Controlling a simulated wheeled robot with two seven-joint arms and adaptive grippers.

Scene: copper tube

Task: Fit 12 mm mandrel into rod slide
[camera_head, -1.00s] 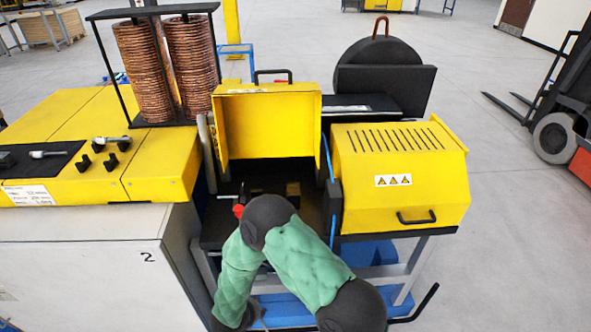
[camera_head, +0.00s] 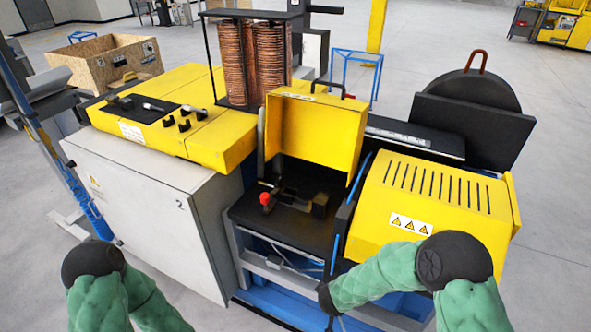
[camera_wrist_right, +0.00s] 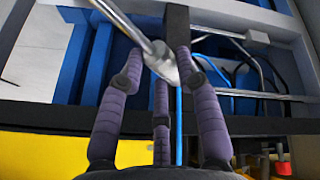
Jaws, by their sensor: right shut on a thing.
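In the right wrist view my right gripper (camera_wrist_right: 160,72) has its fingers closed around the thick end of a bright metal rod (camera_wrist_right: 128,25), which I take to be the mandrel. The rod slants to the upper left, out of that view. In the head view my right gripper (camera_head: 326,299) is low in front of the machine, below its work bay; its fingers and the rod are hardly visible there. The open work bay (camera_head: 310,200) has dark fittings and a red knob (camera_head: 265,198). I cannot make out the rod slide for certain. My left gripper is out of view.
A raised yellow cover (camera_head: 318,125) stands behind the bay, and a closed yellow housing (camera_head: 428,200) is on its right. A grey cabinet (camera_head: 150,210) stands left. On its yellow top a black mat (camera_head: 135,115) holds tools. Copper coils (camera_head: 250,65) stand behind.

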